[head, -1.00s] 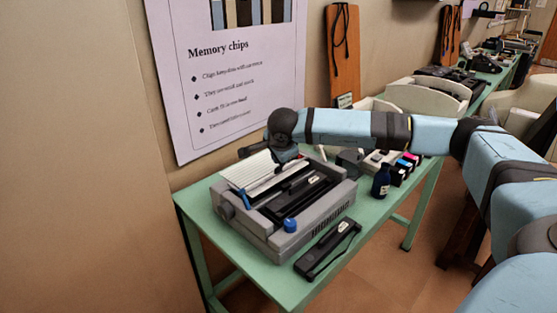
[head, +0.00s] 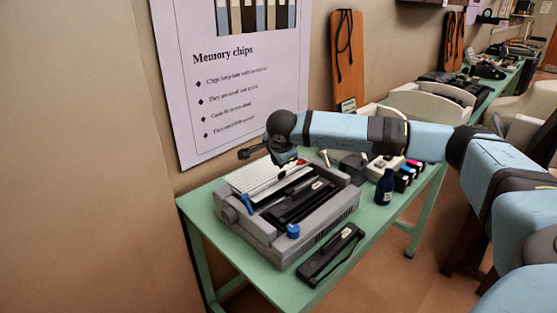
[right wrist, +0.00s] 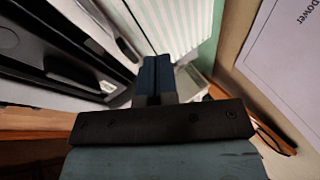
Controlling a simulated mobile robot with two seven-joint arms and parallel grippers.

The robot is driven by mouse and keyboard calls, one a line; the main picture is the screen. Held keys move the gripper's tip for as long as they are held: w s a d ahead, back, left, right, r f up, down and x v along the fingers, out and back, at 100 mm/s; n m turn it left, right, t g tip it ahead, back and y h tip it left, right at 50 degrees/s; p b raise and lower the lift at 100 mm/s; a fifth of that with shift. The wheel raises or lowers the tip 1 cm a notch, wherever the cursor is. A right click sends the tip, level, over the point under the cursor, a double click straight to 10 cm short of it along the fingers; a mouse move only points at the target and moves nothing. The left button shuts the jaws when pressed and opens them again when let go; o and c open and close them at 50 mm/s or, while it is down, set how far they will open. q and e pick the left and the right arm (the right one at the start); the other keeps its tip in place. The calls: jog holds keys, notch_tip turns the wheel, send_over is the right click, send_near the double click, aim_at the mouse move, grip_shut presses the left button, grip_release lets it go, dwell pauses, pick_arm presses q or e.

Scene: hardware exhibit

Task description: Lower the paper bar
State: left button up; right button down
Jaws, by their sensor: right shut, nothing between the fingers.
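A grey dot-matrix printer (head: 335,212) stands on a green table, with striped paper (head: 243,180) at its back. The paper also shows in the right wrist view (right wrist: 185,22). A thin pale bar (head: 272,187) runs along the front of the paper and looks like the paper bar; whether it is raised or down I cannot tell. My right gripper (head: 285,160) is over the back of the printer, by the paper. In the right wrist view its fingers (right wrist: 154,72) are shut and empty, at the paper's edge; contact with the bar is unclear. My left gripper is out of view.
A black ribbon cartridge (head: 331,254) lies in front of the printer. A dark blue bottle (head: 384,188) and colored ink cartridges (head: 403,175) stand to the right, near my right arm. A wall poster (head: 235,90) hangs behind. The floor in front is clear.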

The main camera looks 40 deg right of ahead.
jog(key=d+p+v, duration=0.1)
jog(key=v, duration=1.2)
jog(key=shift+s+p, duration=0.25)
jog(key=shift+p, duration=0.05)
